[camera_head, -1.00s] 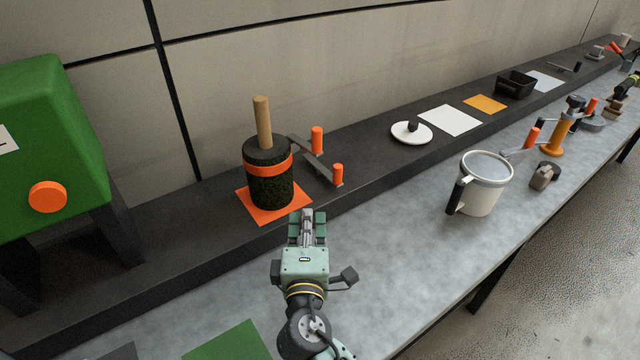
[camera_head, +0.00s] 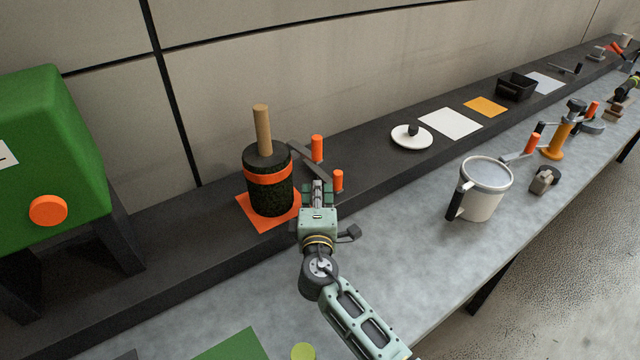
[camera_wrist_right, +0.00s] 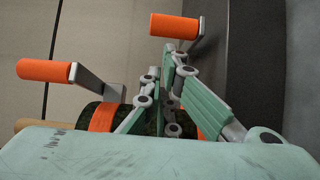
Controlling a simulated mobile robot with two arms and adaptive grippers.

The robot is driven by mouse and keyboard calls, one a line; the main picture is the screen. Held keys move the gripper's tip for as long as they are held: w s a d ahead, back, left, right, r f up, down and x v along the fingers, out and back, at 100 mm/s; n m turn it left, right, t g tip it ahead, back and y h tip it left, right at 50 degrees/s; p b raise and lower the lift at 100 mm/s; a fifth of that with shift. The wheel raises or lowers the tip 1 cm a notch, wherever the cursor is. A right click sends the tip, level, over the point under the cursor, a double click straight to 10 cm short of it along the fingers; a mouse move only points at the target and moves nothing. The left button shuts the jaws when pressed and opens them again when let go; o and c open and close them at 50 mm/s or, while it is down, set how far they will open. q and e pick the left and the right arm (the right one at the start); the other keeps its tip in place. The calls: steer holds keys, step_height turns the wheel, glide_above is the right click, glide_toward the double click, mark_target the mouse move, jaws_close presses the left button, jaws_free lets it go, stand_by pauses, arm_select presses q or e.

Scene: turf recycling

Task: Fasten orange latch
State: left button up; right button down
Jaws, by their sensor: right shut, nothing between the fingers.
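A dark speckled turf roll (camera_head: 270,200) with an orange band (camera_head: 268,173) and a wooden rod (camera_head: 262,130) stands upright on an orange square (camera_head: 250,215). Beside it on the right are grey latch arms with two upright orange grips, one farther back (camera_head: 317,148) and one nearer (camera_head: 338,180). In the right wrist view the two grips show at the left (camera_wrist_right: 45,71) and top (camera_wrist_right: 174,26). My right gripper (camera_head: 318,188) is shut and empty, just left of the nearer grip; contact is unclear. It partly hides the arms. My left gripper is out of view.
A green machine with an orange button (camera_head: 48,210) stands at the left. A white lid (camera_head: 411,136) lies on the dark ledge to the right. A white pitcher (camera_head: 484,200) stands on the grey bench. The bench front in the middle is mostly clear.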

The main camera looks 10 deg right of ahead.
steer(key=shift+w+d, duration=0.2)
steer(key=shift+d, duration=0.2)
steer(key=shift+d+n+y, duration=0.3)
steer(key=shift+d+y, duration=0.05)
steer(key=shift+y, duration=0.05)
